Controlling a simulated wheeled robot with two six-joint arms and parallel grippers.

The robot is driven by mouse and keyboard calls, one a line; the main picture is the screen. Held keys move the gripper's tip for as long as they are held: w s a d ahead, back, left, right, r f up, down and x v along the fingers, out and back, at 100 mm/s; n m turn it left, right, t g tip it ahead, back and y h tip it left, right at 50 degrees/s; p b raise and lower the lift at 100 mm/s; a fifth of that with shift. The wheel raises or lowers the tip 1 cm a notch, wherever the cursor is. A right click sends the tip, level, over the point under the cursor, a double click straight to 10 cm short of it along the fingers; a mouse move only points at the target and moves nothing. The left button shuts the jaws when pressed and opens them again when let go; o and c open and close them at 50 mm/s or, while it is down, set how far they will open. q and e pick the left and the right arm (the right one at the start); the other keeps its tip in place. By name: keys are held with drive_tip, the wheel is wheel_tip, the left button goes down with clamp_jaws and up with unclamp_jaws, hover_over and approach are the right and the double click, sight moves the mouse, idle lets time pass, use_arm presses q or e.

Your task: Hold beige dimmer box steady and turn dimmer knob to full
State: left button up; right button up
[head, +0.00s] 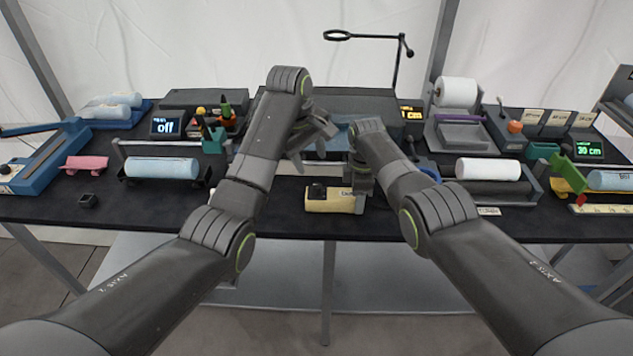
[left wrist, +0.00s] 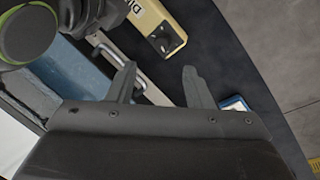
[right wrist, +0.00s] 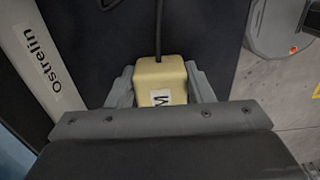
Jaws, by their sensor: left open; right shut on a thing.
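The beige dimmer box (head: 330,206) lies near the front edge of the black table in the head view. Its black knob (head: 317,191) is on the left part of the box; the knob also shows in the left wrist view (left wrist: 168,41). My right gripper (right wrist: 160,70) is shut on the box (right wrist: 158,82), with a finger on either side; a black cord leaves the box there. My left gripper (left wrist: 160,70) is open and empty, apart from the knob and above and behind the box in the head view (head: 312,138). The knob's setting cannot be read.
A display reading "off" (head: 167,126) is at the back left. Table between cube and box is mostly clear.

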sight(317, 185)
use_arm(q)
drive_tip(key=f+m+t, duration=0.1)
drive_tip(key=f+m, duration=0.1)
drive_tip(key=f, duration=0.1)
drive_tip(key=w+d+f+m+y, duration=0.1)
drive_tip(key=f+m, duration=0.2)
drive_tip(key=f+m+t, duration=0.1)
drive_tip(key=f+m, duration=0.2)
drive_tip(key=shift+w+d+f+t+y, duration=0.2)
drive_tip(key=shift+d+t+y, duration=0.1)
drive_tip(key=shift+y, duration=0.1)
idle(0.4)
drive_tip(key=shift+c, duration=0.3)
drive_tip(key=c, duration=0.9)
drive_tip(key=shift+m, duration=0.3)
drive_tip(key=shift+c, duration=0.2)
